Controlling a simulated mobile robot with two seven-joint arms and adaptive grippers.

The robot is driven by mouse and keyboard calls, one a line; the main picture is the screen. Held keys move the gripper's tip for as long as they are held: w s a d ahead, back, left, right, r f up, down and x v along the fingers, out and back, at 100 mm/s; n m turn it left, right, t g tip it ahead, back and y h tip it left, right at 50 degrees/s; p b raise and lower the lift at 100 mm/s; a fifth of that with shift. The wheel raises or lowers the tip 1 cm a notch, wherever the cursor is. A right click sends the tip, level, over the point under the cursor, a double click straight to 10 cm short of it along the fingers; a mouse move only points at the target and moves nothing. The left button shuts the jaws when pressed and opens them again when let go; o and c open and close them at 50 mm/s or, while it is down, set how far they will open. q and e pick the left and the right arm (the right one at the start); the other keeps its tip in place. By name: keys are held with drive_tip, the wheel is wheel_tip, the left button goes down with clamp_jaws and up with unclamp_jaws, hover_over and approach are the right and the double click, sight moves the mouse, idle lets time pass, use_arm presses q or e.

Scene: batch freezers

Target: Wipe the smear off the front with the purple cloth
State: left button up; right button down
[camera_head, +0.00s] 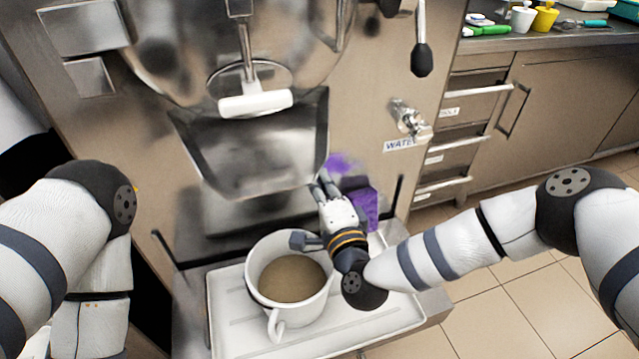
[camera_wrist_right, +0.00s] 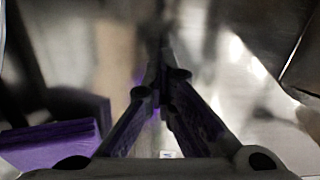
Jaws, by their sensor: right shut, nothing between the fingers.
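The purple smear (camera_head: 345,162) is on the freezer's steel front (camera_head: 365,120), right of the discharge chute and below the water tap. My right gripper (camera_head: 325,183) is at the front just below and left of the smear, its fingers together with nothing between them; its fingers (camera_wrist_right: 160,85) fill the middle of the right wrist view. The purple cloth (camera_head: 365,210) is a folded block just right of the gripper, partly hidden behind it. The cloth also shows at the lower left of the wrist view (camera_wrist_right: 50,144), apart from the fingertips. My left arm is at the left; its gripper is out of view.
A white pail of brown mix (camera_head: 255,282) stands on the white tray (camera_head: 390,318) under the chute (camera_head: 250,150), close to my right wrist. The water tap (camera_head: 408,118) and a black-knobbed lever (camera_head: 421,58) stick out above. Drawers and a counter (camera_head: 540,40) are at the right.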

sight(346, 163)
use_arm(q)
drive_tip(key=shift+s+f, duration=0.25)
drive_tip(key=shift+f, duration=0.05)
use_arm(e)
drive_tip(key=shift+w+a, duration=0.2)
drive_tip(key=shift+w, duration=0.4)
